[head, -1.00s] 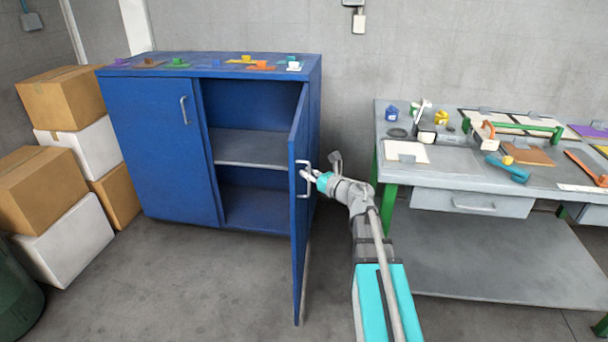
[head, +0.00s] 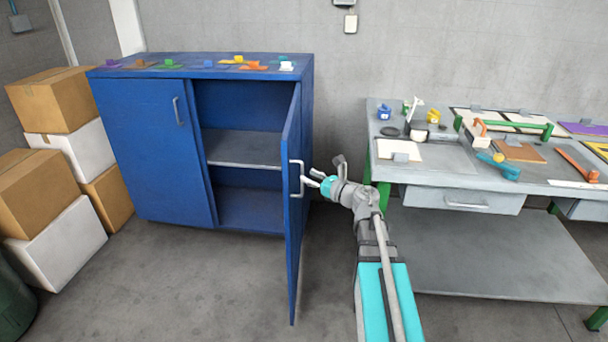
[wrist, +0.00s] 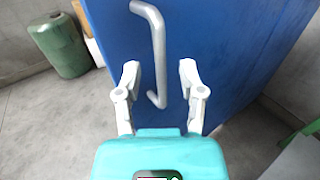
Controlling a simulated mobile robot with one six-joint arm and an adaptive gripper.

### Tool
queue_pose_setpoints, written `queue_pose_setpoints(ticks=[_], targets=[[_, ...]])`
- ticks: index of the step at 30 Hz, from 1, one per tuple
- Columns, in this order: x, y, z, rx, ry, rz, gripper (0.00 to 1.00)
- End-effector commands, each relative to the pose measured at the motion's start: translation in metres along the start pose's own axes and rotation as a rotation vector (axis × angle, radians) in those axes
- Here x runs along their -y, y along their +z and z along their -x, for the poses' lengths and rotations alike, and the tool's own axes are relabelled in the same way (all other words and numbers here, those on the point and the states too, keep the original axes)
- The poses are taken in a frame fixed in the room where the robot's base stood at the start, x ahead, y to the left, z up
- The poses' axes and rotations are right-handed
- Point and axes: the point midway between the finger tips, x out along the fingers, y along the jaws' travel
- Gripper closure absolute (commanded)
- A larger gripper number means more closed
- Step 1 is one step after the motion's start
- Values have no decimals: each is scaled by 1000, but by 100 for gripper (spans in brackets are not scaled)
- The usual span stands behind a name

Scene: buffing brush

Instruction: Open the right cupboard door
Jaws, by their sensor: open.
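The right cupboard door (head: 291,220) of the blue cupboard stands swung wide open, seen nearly edge-on in the head view. Its pale bar handle (head: 298,178) faces my arm; in the wrist view the handle (wrist: 159,50) runs up the blue door panel (wrist: 215,45). My gripper (head: 311,178) is open and just right of the handle. In the wrist view my gripper (wrist: 158,75) has its two fingers apart, with the lower end of the handle showing between and beyond them. The fingers appear clear of the handle.
The left cupboard door (head: 155,150) is shut. The shelf (head: 245,149) inside looks empty. Small coloured pieces lie on the cupboard top. A workbench (head: 430,170) with tools stands to the right. Stacked boxes (head: 60,100) stand at the left. Floor (head: 200,285) in front is clear.

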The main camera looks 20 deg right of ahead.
Motion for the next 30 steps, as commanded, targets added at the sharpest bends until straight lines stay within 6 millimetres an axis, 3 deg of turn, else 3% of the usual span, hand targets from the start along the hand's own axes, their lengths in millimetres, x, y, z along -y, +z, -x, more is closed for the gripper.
queue_pose_setpoints(ticks=[6, 15, 30], targets=[[0, 0, 36, 0, -3, 0, 49], [0, 0, 70, 0, -1, 0, 49], [0, 0, 81, 0, 1, 0, 49]])
